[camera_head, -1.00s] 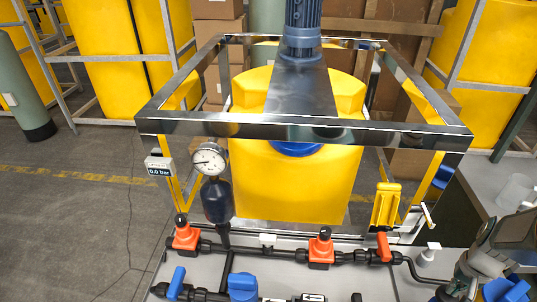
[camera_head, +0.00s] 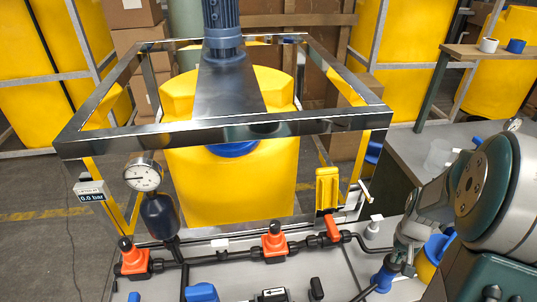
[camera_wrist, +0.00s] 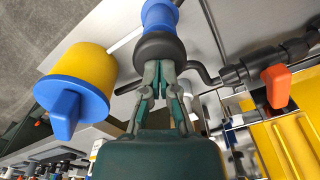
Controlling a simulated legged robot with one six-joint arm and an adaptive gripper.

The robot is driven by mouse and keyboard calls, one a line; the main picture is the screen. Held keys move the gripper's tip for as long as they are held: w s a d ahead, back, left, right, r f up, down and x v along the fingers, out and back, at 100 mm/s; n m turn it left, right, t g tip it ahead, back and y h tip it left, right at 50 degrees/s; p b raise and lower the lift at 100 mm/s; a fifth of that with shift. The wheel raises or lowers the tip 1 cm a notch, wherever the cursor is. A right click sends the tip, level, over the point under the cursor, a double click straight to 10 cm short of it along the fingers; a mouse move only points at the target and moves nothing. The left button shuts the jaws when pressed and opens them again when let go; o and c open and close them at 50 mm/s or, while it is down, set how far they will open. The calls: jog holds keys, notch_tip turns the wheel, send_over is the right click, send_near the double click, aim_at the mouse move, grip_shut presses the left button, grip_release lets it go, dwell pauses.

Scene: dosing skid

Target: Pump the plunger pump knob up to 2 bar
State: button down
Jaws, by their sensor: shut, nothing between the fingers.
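A blue pump part with a black collar (camera_wrist: 160,47), which I take to be the plunger pump knob, is at the top middle of the wrist view. It also shows as a blue part (camera_head: 383,278) at the lower right of the head view. My gripper (camera_wrist: 160,68) is shut and empty, its fingertips close to the black collar; I cannot tell whether they touch. In the head view my gripper (camera_head: 402,258) is partly hidden by my arm. A round dial gauge (camera_head: 143,173) stands left of the tank, and the display (camera_head: 90,197) reads 0.0 bar.
A metal frame (camera_head: 230,132) surrounds the yellow tank (camera_head: 240,180). Pipes with orange valves (camera_head: 134,258) run along the front. A yellow part with a blue cap (camera_wrist: 75,75) is left of my gripper. A bench (camera_head: 408,150) stands at right.

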jog(key=shift+f, duration=0.65)
jog(key=shift+r, duration=1.6)
jog(key=shift+f, duration=0.1)
dwell(1.1)
